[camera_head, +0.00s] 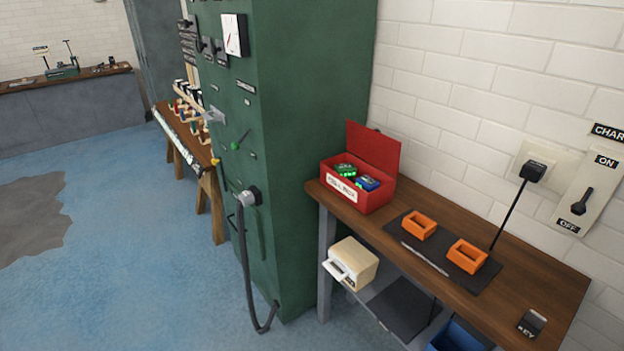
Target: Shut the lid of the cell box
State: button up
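The red cell box (344,193) stands on the left end of the wooden bench, with a label on its front. Its red lid (373,150) is open and stands upright at the back, toward the wall. Inside lie a green-topped cell (346,170) and a blue cell (367,183). The floor of the box is partly hidden by its walls. My gripper does not show in this view.
The wooden bench (420,195) also holds a dark mat (408,243) with two orange holders (467,256) and a small KEY item (531,323). A tall green cabinet (300,100) stands close left of the box. Blue floor (110,170) is open at left.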

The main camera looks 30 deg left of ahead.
aim_at(384, 151)
jog(key=k+j+u, duration=0.1)
jog(key=u, duration=0.65)
jog(key=i+j+z, duration=0.1)
jog(key=i, duration=0.3)
jog(key=i+j, duration=0.2)
jog(key=i, duration=0.15)
jog(key=i+j+z, duration=0.15)
jog(key=i, duration=0.25)
jog(key=k+j, duration=0.35)
jog(key=j, duration=0.25)
jog(key=i+l, duration=0.35)
jog(key=l, duration=0.25)
